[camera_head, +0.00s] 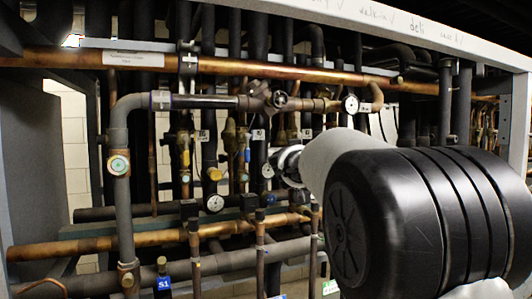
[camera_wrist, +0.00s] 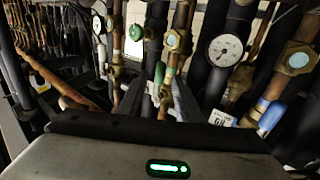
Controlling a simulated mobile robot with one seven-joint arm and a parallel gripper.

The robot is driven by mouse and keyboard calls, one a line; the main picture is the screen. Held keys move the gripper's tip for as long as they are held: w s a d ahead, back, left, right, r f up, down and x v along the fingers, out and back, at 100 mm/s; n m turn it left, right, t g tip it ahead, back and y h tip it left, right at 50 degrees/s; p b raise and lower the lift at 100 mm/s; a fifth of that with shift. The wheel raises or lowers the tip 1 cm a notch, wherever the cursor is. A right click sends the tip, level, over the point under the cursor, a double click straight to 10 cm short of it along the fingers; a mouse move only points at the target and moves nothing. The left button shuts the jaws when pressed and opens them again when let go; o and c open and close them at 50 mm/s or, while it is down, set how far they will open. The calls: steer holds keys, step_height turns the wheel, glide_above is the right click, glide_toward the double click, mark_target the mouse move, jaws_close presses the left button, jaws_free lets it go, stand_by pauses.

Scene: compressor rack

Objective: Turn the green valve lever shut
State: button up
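I cannot tell whether either finger touches the lever. In the head view, my gripper (camera_head: 284,166) is in among the pipes, mostly hidden by my white and black arm. I cannot make out the green lever in the head view.
In the wrist view, a white gauge (camera_wrist: 224,49) and a blue-handled valve (camera_wrist: 270,116) stand to the right, and a white tag (camera_wrist: 221,118) hangs near them. Another gauge (camera_wrist: 98,24) is at left. Copper pipes crowd both sides. The head view shows a long horizontal copper pipe (camera_head: 250,69).

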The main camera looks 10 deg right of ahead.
steer(key=shift+x, duration=1.2)
jaws_close()
steer(key=shift+d+r+p, duration=0.15)
steer(key=shift+d+p, duration=0.05)
steer(key=shift+p, duration=0.1)
